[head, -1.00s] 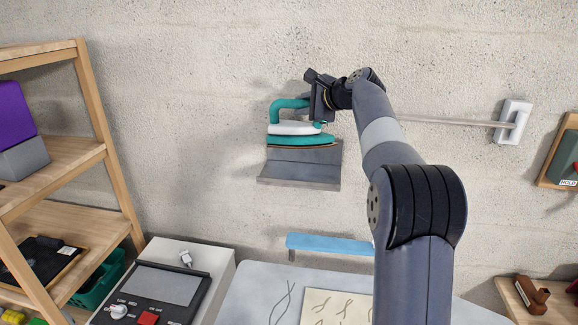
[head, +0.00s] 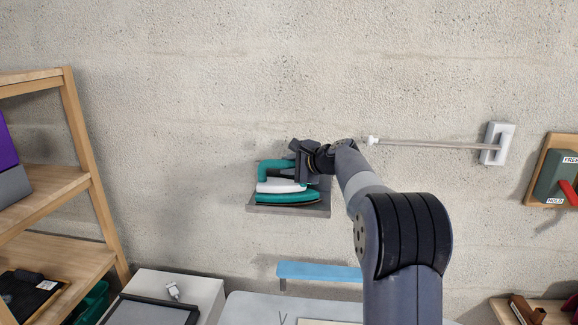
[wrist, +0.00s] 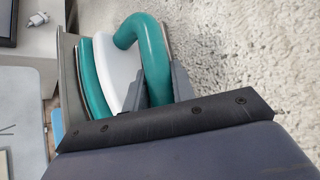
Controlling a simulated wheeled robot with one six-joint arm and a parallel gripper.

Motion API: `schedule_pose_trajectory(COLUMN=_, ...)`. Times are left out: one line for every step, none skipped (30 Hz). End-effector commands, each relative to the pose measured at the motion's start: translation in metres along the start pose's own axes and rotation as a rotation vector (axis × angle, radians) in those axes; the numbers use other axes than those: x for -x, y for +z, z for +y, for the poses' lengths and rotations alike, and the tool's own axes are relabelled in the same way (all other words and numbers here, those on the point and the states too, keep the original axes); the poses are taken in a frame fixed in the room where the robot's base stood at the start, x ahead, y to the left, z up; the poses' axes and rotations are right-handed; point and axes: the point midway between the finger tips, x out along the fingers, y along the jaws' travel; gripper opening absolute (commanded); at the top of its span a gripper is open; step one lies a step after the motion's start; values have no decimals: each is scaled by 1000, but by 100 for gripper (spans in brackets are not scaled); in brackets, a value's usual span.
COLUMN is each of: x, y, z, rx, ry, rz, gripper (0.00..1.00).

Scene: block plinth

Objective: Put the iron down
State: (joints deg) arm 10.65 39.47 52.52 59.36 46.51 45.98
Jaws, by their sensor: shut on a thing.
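The iron (head: 284,187) has a teal handle, a white body and a teal base. It is at a grey metal wall shelf (head: 318,209) in the head view, over the shelf's plate; I cannot tell whether its base touches the plate. My gripper (head: 296,172) is shut on the iron's handle from the right side. In the wrist view the iron's handle (wrist: 154,55) passes between my gripper's fingers (wrist: 160,88), and the grey shelf (wrist: 70,75) lies along the iron's teal base. Part of the handle is hidden by my gripper.
A blue ledge (head: 318,271) is on the wall below the shelf. A metal rail (head: 435,144) runs right to a white bracket (head: 497,144). A wooden rack (head: 85,170) stands left, and a lever panel (head: 556,178) hangs right. The wall left of the shelf is bare.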

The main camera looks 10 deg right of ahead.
Motion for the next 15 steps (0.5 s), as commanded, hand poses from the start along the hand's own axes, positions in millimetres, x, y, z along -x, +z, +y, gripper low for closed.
schedule_pose_trajectory(x=1, y=2, z=-3, rx=2, ry=-6, rz=-1, gripper=0)
schedule_pose_trajectory(x=2, y=2, z=-3, rx=2, ry=-6, rz=-1, gripper=0)
schedule_pose_trajectory(x=2, y=2, z=-3, rx=2, ry=-6, rz=-1, gripper=0)
schedule_pose_trajectory(x=2, y=2, z=-3, rx=2, ry=-6, rz=-1, gripper=0)
schedule_pose_trajectory(x=2, y=2, z=-3, rx=2, ry=-6, rz=-1, gripper=0)
schedule_pose_trajectory(x=1, y=2, z=-3, rx=2, ry=-6, rz=-1, gripper=0)
schedule_pose_trajectory(x=1, y=1, z=-3, rx=2, ry=-6, rz=-1, gripper=0)
schedule_pose_trajectory(x=1, y=1, z=-2, rx=2, ry=-6, rz=-1, gripper=0)
schedule_pose_trajectory(x=0, y=0, z=-1, rx=2, ry=-6, rz=-1, gripper=0)
schedule_pose_trajectory(x=0, y=0, z=0, rx=1, ry=-6, rz=-1, gripper=0)
schedule_pose_trajectory(x=-1, y=-1, z=2, rx=0, ry=-1, rz=-1, gripper=26)
schedule_pose_trajectory(x=-1, y=-1, z=2, rx=0, ry=-1, rz=-1, gripper=29)
schedule_pose_trajectory(x=-1, y=-1, z=2, rx=0, ry=0, rz=-1, gripper=32)
schedule_pose_trajectory(x=-1, y=-1, z=2, rx=0, ry=0, rz=-1, gripper=34)
schedule_pose_trajectory(x=-1, y=-1, z=2, rx=0, ry=0, rz=-1, gripper=37)
